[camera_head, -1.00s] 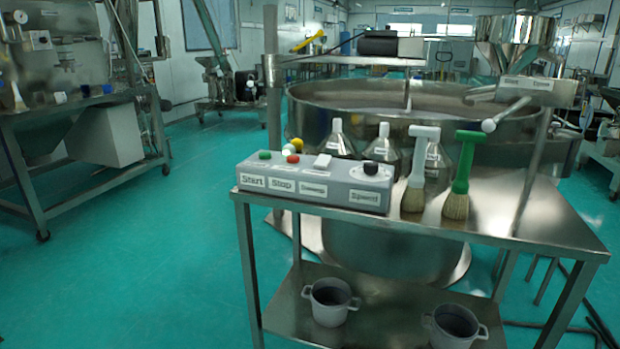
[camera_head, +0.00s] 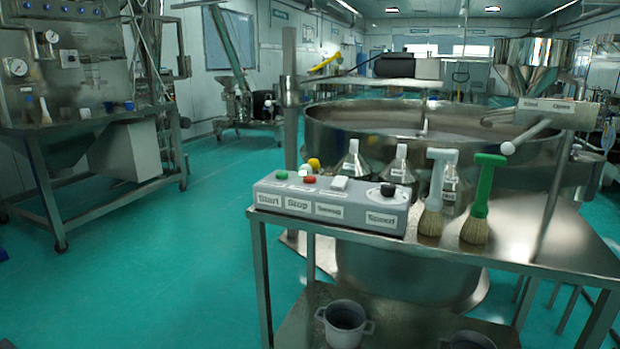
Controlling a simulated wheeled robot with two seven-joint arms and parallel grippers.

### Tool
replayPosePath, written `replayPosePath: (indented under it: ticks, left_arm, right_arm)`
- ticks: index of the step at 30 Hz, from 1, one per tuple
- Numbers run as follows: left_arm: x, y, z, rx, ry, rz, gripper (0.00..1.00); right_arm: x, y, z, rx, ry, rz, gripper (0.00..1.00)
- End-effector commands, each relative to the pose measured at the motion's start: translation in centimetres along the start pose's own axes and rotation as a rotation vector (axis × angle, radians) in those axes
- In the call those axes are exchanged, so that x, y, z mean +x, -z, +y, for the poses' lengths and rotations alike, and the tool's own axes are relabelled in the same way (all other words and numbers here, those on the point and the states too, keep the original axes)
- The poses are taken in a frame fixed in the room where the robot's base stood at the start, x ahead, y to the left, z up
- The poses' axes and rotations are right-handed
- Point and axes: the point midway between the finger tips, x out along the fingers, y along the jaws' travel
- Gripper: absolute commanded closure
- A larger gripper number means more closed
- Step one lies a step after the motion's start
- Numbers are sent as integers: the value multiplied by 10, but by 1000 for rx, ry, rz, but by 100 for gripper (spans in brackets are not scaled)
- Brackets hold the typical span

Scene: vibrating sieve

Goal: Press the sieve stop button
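A grey control box (camera_head: 330,203) sits at the left end of a metal table. Its front labels read Start, Stop, one too small to read, and Speed. On its top are a green button (camera_head: 281,175), a red button (camera_head: 309,180) above the Stop label, a white switch (camera_head: 339,183) and a black knob (camera_head: 387,190). The big round steel sieve (camera_head: 420,135) stands behind the table. Neither of my grippers is in view.
Two brushes, one white-handled (camera_head: 437,190) and one green-handled (camera_head: 481,200), stand right of the box on the metal table (camera_head: 520,240). Several steel funnel-shaped vessels stand behind. Grey pots (camera_head: 344,325) are on the lower shelf. The green floor (camera_head: 150,270) at left is clear.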

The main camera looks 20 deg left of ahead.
Motion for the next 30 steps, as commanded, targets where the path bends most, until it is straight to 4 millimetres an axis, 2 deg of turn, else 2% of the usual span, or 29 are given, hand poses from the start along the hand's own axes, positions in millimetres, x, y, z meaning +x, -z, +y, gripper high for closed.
replayPosePath:
  ticks: [1, 3, 4, 30]
  left_arm:
    - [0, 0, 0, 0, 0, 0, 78]
    - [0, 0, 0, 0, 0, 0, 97]
    - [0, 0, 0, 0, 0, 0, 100]
    - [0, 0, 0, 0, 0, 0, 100]
  right_arm:
    - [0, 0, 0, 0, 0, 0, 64]
    - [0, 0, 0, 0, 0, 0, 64]
    - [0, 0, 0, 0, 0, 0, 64]
    - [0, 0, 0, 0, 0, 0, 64]
